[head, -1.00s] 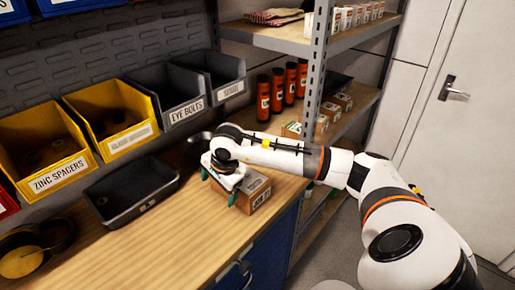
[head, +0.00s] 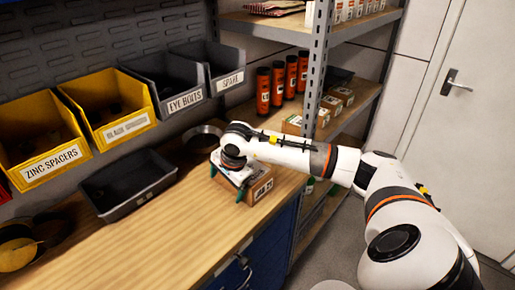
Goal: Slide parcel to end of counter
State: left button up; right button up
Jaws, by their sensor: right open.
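The parcel (head: 262,187) is a small brown cardboard box with a printed label. It sits on the wooden counter (head: 150,245) near its right end, close to the front edge. My right gripper (head: 228,183) is over the parcel, pointing down, with its green fingertips apart. The fingers are at the parcel's top and left side; whether they touch it I cannot tell. My right wrist hides part of the parcel's top. My left gripper is not in view.
A dark tray (head: 130,184) lies on the counter left of the parcel. A round dark dish (head: 203,137) stands behind the gripper. Labelled yellow and grey bins line the wall.

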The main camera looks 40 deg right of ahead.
jog(key=shift+w+d+b, duration=0.15)
jog(key=shift+d+b, duration=0.5)
jog(key=shift+d, duration=1.35)
jog(key=shift+w+d+b, duration=0.15)
jog(key=shift+d+b, duration=0.5)
jog(key=shift+d, duration=1.3)
jog(key=shift+w+d+b, duration=0.15)
jog(key=shift+d+b, duration=0.45)
jog(key=shift+d, duration=2)
jog(key=shift+a, duration=0.1)
jog(key=shift+a, duration=0.9)
notch_tip(320, 180, up, 10)
jog(key=p, duration=0.6)
jog(key=shift+p, duration=0.4)
